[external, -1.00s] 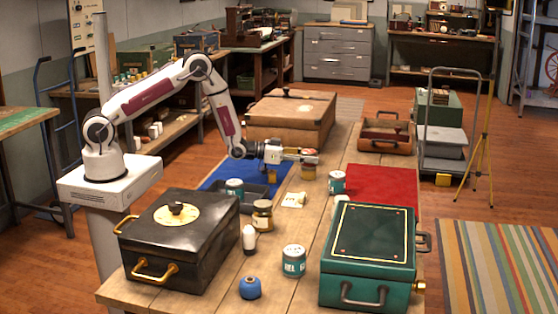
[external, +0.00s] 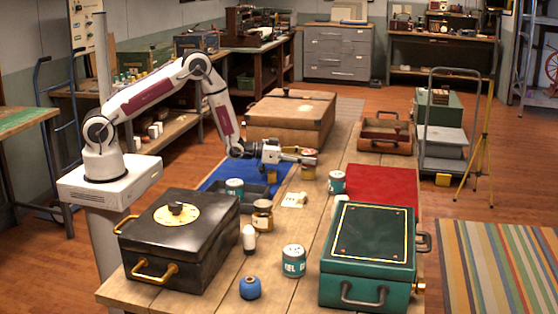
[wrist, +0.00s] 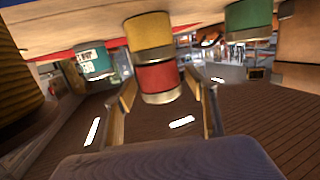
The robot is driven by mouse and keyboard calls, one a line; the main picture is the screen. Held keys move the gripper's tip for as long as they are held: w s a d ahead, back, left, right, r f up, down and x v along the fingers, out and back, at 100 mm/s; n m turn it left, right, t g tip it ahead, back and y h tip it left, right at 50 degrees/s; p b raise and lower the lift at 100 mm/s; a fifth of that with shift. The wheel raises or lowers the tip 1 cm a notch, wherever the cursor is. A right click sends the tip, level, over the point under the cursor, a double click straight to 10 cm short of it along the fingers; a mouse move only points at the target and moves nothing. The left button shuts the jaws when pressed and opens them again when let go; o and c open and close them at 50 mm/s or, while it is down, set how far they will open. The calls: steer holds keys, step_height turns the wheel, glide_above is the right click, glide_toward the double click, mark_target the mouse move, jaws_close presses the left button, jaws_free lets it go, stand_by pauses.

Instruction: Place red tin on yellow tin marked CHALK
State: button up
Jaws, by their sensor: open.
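The red tin (external: 308,153) rests upright on a yellow tin (external: 308,172), which stands on the wooden table. In the wrist view, where the table is at the top, the red tin (wrist: 159,79) touches the end of the yellow tin (wrist: 149,36) and looks roughly in line with it. My gripper (external: 302,158) is open at the red tin, with its fingers (wrist: 168,95) apart on either side of it in the wrist view. I cannot read a CHALK mark on the yellow tin.
A teal tin (external: 337,182) stands close to the right, near the red mat (external: 382,187). A brown case (external: 291,118) lies behind; a black box (external: 180,240) and a green box (external: 370,250) are in front.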

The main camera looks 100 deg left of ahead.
steer(key=v, duration=1.1)
steer(key=shift+s, duration=0.1)
stand_by(0.9)
steer(key=s+d+r+m+g+h, duration=0.1)
steer(key=s+d+r+g, duration=0.2)
steer(key=d+r, duration=0.5)
steer(key=s+d+r+m+g+h, duration=0.1)
steer(key=s+d+r+g, duration=0.1)
steer(key=d+r, duration=0.65)
steer(key=s+d+r+g+h, duration=0.1)
steer(key=s+d, duration=0.3)
steer(key=s, duration=0.5)
steer(key=s+d+r+m+g+h, duration=0.1)
steer(key=s+d+r+g, duration=0.1)
steer(key=s+d, duration=0.3)
steer(key=s+d+r+g+h, duration=0.1)
steer(key=s+d, duration=0.3)
steer(key=s, duration=0.9)
steer(key=shift+s+d+r+m+g, duration=0.2)
steer(key=shift+s+d+m+g, duration=0.05)
steer(key=shift+d+m+g, duration=0.15)
